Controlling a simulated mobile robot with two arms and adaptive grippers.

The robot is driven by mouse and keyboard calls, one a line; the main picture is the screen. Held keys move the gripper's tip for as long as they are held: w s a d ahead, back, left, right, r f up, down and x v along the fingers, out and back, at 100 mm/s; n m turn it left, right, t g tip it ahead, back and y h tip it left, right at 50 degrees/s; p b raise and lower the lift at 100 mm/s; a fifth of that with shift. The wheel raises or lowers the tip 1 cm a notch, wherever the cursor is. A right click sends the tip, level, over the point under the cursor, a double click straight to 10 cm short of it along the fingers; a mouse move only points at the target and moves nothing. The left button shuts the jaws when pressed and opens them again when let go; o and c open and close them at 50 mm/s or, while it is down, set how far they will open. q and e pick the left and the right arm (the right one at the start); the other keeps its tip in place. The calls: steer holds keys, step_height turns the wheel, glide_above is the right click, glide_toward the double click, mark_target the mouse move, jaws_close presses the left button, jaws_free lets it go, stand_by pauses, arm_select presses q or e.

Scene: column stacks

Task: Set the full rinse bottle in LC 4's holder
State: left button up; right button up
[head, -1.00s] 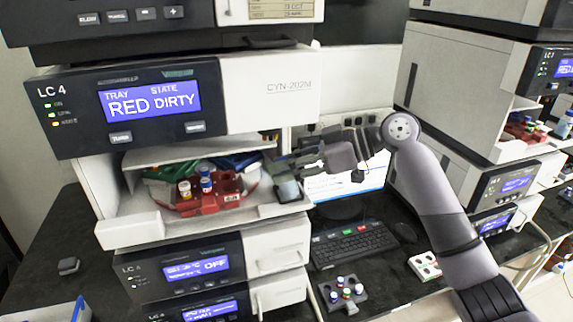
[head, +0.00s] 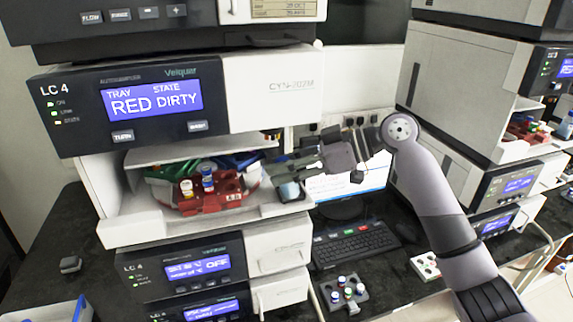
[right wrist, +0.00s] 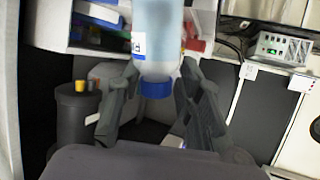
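The rinse bottle (head: 289,191) is pale blue. In the head view it stands roughly upright at the right front corner of LC 4's open bay, beside the carousel. The holder under it is hidden or too small to tell, so I cannot see whether its base is seated. The right wrist view shows the bottle (right wrist: 157,40) with its blue cap and part of a white label. My right gripper (right wrist: 158,78) has a finger on each side of it, close against the bottle. In the head view, my right gripper (head: 288,166) covers the bottle's top. My left gripper is out of view.
A red vial rack (head: 212,203) with vials sits on the carousel left of the bottle. LC 4's panel (head: 140,102) reads RED and DIRTY above the bay. A keyboard (head: 350,247) and a dark vial rack (head: 343,294) lie on the bench. Another stack (head: 450,75) stands right.

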steer(key=o, duration=0.4)
steer(key=shift+f, duration=0.55)
steer(key=shift+d, duration=0.1)
